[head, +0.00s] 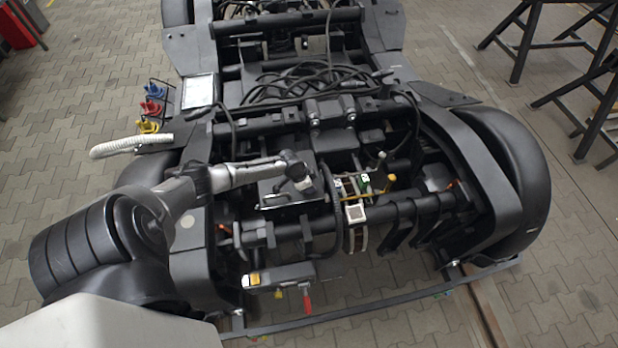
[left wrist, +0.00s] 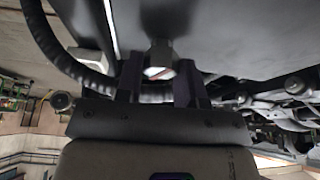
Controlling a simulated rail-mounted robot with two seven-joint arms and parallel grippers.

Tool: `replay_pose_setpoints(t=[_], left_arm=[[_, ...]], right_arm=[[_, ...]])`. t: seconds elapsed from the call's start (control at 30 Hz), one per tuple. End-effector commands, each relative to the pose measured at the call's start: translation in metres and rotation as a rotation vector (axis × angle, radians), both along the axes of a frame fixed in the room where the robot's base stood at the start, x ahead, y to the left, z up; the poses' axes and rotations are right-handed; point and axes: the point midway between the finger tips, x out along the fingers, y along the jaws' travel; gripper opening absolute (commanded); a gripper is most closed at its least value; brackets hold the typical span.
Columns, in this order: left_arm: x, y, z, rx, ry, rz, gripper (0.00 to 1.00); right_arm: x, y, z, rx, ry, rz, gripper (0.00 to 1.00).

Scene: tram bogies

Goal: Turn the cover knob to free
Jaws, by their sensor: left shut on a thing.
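The gripper is shut on this knob. The grey underside or face of the cover (left wrist: 235,35) fills the top of that view. In the head view the gripper hides the knob. My right gripper is not seen.
A black ribbed hose (left wrist: 65,55) runs close left of the fingers. Black cables (head: 310,85) lie across the bogie behind the cover. A red-handled lever (head: 307,303) hangs at the front. Colored funnels (head: 150,110) stand at the left; black trestles (head: 575,60) stand at the right.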

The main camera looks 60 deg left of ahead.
Motion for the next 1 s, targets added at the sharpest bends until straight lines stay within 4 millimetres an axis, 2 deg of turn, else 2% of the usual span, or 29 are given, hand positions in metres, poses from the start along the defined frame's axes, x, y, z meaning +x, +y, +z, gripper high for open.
replay_pose_setpoints(t=[0.03,0.1,0.4,0.63,1.0], left_arm=[[0.000,-0.002,0.006,-0.003,0.001,0.039,0.12],[0.000,-0.002,0.005,-0.004,0.001,0.095,0.12],[0.000,-0.002,0.003,-0.003,0.001,0.276,0.12],[0.000,-0.002,0.001,-0.002,0.000,0.347,0.12],[0.000,-0.001,0.000,0.000,0.001,0.374,0.12]], right_arm=[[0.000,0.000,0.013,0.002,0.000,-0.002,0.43],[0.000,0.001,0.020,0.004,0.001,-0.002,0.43],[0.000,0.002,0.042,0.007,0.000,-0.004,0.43],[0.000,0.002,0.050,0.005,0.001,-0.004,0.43],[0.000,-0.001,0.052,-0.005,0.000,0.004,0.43]])
